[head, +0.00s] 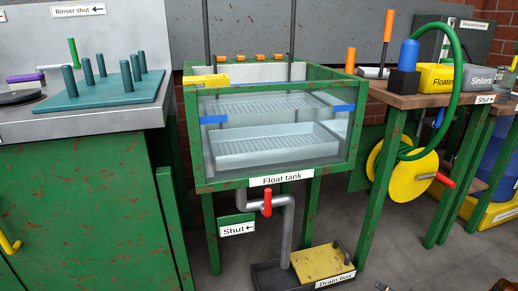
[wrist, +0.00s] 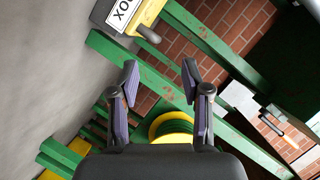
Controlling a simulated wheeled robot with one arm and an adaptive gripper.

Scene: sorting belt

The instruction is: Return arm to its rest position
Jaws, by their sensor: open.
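My gripper (wrist: 160,82) shows in the wrist view with its two purple-padded fingers spread wide apart. Nothing is between them. Beyond the fingers are green frame legs, a brick wall and a yellow hose reel (wrist: 172,126), all apart from the gripper. In the head view, small dark parts at the bottom right edge may be my gripper; too little shows to tell.
The float tank (head: 270,181) stands on a green frame, with a red-handled valve pipe (head: 267,202) and the drain box (head: 315,265) below. A hose reel (head: 398,172) hangs by the wooden bench (head: 430,100). A rinser counter (head: 90,127) is left. Grey floor lies in front.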

